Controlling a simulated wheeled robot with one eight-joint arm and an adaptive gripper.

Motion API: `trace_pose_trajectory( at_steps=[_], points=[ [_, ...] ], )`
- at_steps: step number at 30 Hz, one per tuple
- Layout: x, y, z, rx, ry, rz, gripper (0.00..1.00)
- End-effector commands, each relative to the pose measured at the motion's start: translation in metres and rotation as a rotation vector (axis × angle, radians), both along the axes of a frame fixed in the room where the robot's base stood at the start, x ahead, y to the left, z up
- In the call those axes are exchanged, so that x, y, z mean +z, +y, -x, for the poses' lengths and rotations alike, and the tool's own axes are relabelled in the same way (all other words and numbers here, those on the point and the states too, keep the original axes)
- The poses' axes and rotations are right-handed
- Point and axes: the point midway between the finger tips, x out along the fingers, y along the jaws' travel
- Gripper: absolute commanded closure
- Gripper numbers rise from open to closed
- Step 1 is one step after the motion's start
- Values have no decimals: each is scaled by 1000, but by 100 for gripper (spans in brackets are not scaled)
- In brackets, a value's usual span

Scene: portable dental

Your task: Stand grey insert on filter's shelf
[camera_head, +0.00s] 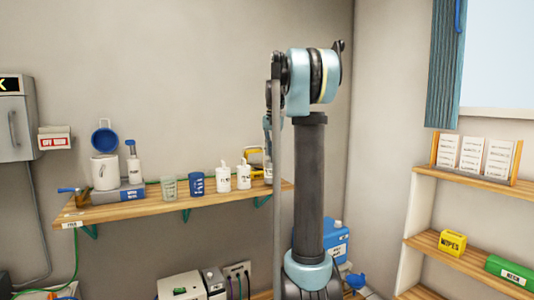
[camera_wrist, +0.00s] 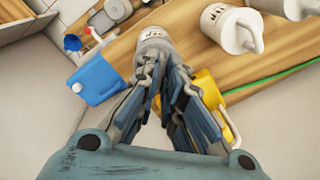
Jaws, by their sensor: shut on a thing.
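In the wrist view, my gripper (camera_wrist: 157,75) is shut on a grey cylinder with a dark-lettered label, which I take as the grey insert (camera_wrist: 153,42). It shows just beyond the fingertips, over or beside the wooden shelf (camera_wrist: 195,55). I cannot tell whether it touches the wood. In the head view the wall shelf (camera_head: 160,209) is at the left, and my gripper (camera_head: 268,155) is at its right end, partly hidden by my arm. A white canister (camera_head: 104,173) stands at the shelf's left; I cannot tell if it is the filter.
White pump bottles (camera_head: 224,176), a blue cup (camera_head: 196,183) and a clear cup (camera_head: 169,187) stand along the shelf. A yellow object (camera_wrist: 208,88) is close beside my right finger. A blue jug (camera_wrist: 98,80) is lower, at the left. A right-hand rack (camera_head: 470,262) holds boxes.

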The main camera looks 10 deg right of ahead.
Motion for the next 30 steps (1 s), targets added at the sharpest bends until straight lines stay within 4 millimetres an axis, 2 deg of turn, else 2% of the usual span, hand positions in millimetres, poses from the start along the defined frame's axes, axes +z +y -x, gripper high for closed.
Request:
trace_pose_trajectory(
  at_steps=[17,30],
  points=[
    [0,2,-1,2,-1,-1,100],
    [0,12,-5,3,-1,-1,100]
  ],
)
